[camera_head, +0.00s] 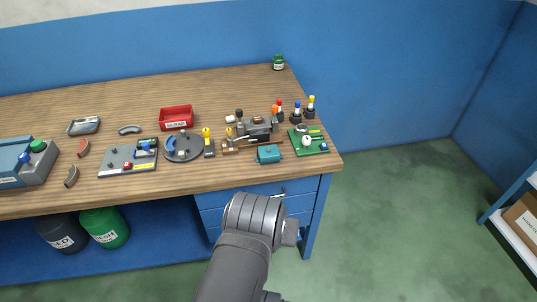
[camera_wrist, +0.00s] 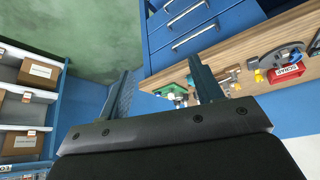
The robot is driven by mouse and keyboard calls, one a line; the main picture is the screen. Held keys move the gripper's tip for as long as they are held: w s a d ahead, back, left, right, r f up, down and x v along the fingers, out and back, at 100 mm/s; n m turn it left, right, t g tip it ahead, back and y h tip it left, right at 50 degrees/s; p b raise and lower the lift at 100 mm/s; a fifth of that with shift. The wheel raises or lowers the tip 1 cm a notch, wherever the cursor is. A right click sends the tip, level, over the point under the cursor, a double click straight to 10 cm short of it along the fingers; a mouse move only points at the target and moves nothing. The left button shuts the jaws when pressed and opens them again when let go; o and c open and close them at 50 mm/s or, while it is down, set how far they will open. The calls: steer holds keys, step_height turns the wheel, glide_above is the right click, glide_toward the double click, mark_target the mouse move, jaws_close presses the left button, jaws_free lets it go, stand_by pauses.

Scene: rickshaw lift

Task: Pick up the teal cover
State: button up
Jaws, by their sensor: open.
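The teal cover (camera_head: 268,154) is a small boxy piece with a knob-like top. It sits near the front edge of the wooden workbench (camera_head: 230,178), toward its right end. My gripper (camera_wrist: 160,68) shows in the wrist view with its two dark fingers spread wide and nothing between them. In the head view my arm is in front of the bench, below and apart from the cover, and the fingers are hidden behind the wrist.
A green board with parts (camera_head: 316,148) lies just right of the cover. A grey fixture (camera_head: 262,124) stands behind it, and a round dark plate (camera_head: 184,158) lies to the left. Blue drawers (camera_head: 300,205) are below the bench edge. A red bin (camera_head: 176,112) sits farther back.

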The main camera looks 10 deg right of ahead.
steer(key=o, duration=0.3)
